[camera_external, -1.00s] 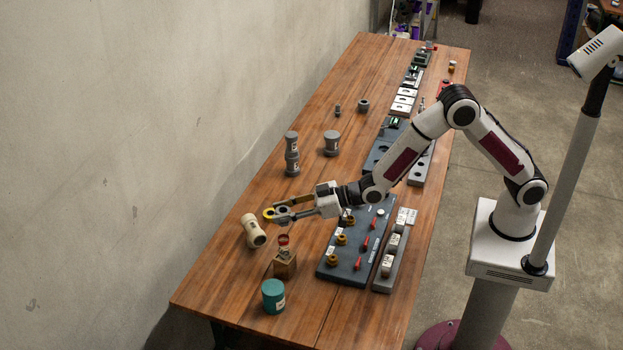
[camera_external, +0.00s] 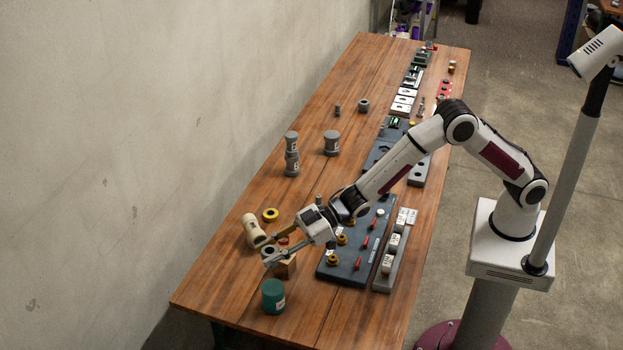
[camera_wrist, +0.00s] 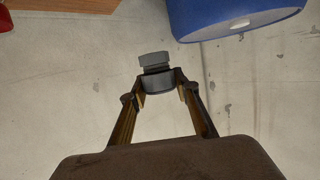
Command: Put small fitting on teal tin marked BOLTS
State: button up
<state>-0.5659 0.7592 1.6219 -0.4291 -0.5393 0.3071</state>
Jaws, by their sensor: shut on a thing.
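The teal tin (camera_external: 273,298) stands upright near the front left end of the table in the external view, with a small pale label at its right side. My gripper (camera_external: 266,254) is in the air behind the tin in that picture, apart from it. In the wrist view my gripper (camera_wrist: 161,86) is shut on a small grey fitting (camera_wrist: 154,60), a stepped round piece with a wider top. The fitting is small and partly hidden by the fingers in the external view. I cannot read the tin's marking.
A wooden block (camera_external: 286,268) is close under my gripper, partly covered. A cream mallet-like piece (camera_external: 252,231) and a yellow ring (camera_external: 271,214) lie behind. A dark board (camera_external: 350,255) with knobs lies right. A blue round thing (camera_wrist: 230,20) shows in the wrist view.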

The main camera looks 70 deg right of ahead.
jog(key=shift+r, duration=0.1)
dwell(0.3)
send_over(273, 287)
jog(key=shift+a+f, duration=0.1)
jog(key=shift+f, duration=3.05)
jog(key=shift+f, duration=1.85)
jog(key=shift+f, duration=0.1)
jog(key=o, duration=1.1)
